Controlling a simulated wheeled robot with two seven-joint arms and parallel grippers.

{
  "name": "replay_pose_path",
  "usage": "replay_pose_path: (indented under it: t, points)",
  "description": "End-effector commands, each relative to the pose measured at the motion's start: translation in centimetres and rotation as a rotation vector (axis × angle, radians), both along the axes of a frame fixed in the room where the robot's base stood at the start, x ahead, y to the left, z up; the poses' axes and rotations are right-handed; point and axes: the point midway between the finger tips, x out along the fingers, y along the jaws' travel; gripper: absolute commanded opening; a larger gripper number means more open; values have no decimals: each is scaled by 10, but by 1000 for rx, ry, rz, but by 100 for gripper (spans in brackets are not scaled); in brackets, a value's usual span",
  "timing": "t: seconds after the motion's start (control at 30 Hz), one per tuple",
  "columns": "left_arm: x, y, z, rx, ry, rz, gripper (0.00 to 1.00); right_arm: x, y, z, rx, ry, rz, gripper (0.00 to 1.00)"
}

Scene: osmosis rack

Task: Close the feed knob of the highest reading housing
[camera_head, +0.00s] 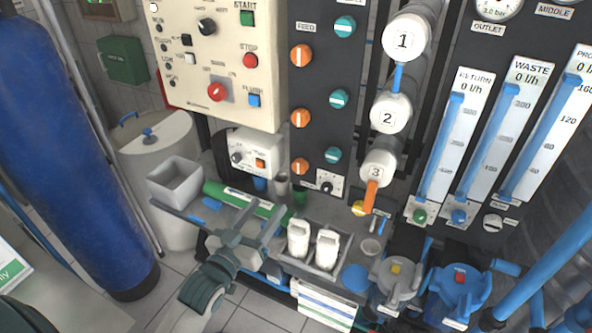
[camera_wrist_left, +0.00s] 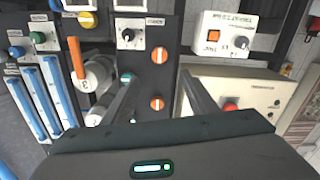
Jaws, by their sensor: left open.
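Orange feed knobs stand in a column on the dark panel under the FEED label: upper (camera_head: 301,55), middle (camera_head: 301,118) and lower (camera_head: 299,166). Their white marks look upright. Teal knobs (camera_head: 345,26) form a column to their right. White housings 1 (camera_head: 404,40), 2 (camera_head: 390,114) and 3 (camera_head: 378,169) stand further right; I cannot read which has the highest reading. My left gripper (camera_head: 258,215) is open over the bench, below and left of the lower feed knob. In the left wrist view, its spread fingers (camera_wrist_left: 160,92) frame the panel with two orange knobs (camera_wrist_left: 160,55). My right gripper is not seen.
A cream control box (camera_head: 215,65) is left of the panel. A green tube (camera_head: 245,200), a grey bin (camera_head: 174,182) and two white bottles (camera_head: 299,238) are on the bench near the gripper. Flow meters (camera_head: 443,145) are at right. An orange lever (camera_head: 371,197) hangs below housing 3.

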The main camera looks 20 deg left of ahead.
Motion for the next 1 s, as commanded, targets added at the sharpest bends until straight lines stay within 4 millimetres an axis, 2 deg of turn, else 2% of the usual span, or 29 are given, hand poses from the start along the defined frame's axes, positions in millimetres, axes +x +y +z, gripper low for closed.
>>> replay_pose_path:
  t: [0.17,0.37,1.0]
  points:
    - [7,-1,1,0,0,0,52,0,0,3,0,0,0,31]
    - [28,-2,2,0,0,1,52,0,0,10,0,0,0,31]
    - [139,-11,3,0,0,1,52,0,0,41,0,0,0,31]
